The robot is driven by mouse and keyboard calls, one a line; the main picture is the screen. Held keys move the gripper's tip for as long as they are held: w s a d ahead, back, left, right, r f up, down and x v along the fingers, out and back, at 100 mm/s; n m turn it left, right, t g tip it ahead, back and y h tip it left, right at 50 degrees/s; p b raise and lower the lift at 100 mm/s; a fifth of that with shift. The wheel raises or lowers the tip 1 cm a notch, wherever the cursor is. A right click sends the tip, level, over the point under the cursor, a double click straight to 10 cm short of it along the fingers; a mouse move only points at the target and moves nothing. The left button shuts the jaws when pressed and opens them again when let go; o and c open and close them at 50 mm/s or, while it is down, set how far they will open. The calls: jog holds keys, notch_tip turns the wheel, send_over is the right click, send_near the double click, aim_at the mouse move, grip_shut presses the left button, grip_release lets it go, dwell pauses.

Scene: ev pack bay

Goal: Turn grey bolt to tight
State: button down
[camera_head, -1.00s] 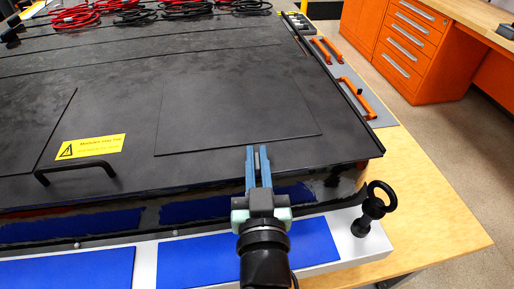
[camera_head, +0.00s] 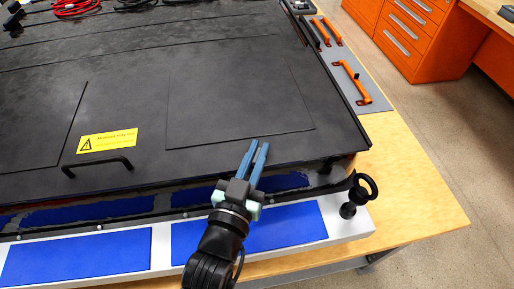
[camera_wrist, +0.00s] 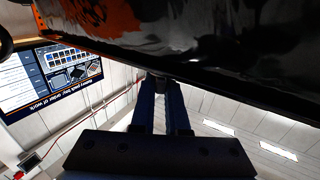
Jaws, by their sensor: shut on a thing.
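My gripper (camera_head: 258,146) reaches over the front edge of the black battery pack lid (camera_head: 345,130), right of its middle. Its two blue fingers are close together, with a narrow gap between them. In the wrist view the fingertips (camera_wrist: 161,82) point up under the dark pack edge, and a small dark end shows between them. The grey bolt is between the fingers and mostly hidden, so I cannot tell its seating or turn. Small grey bolt heads (camera_head: 99,227) sit along the pale front rail, left of my gripper.
A black lid handle (camera_head: 97,164) is on the left beside a yellow warning label (camera_head: 107,141). A black ring-topped knob (camera_head: 361,192) stands at the right end of the rail. The right table corner is bare.

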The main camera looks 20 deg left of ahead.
jog(key=shift+m+h+b, duration=1.55)
jog(key=shift+m+h, duration=0.15)
jog(key=shift+h, duration=0.9)
jog(key=c, duration=0.9)
grip_release()
jog(key=shift+s+a+p, duration=0.4)
jog(key=shift+s+p, duration=0.05)
jog(key=shift+s, duration=1.7)
jog(key=shift+s+a+p, duration=0.4)
jog(key=shift+s+p, duration=0.05)
jog(key=shift+s, duration=1.65)
jog(key=shift+s+a+p, duration=0.4)
jog(key=shift+s+p, duration=0.05)
jog(key=shift+s, duration=1.7)
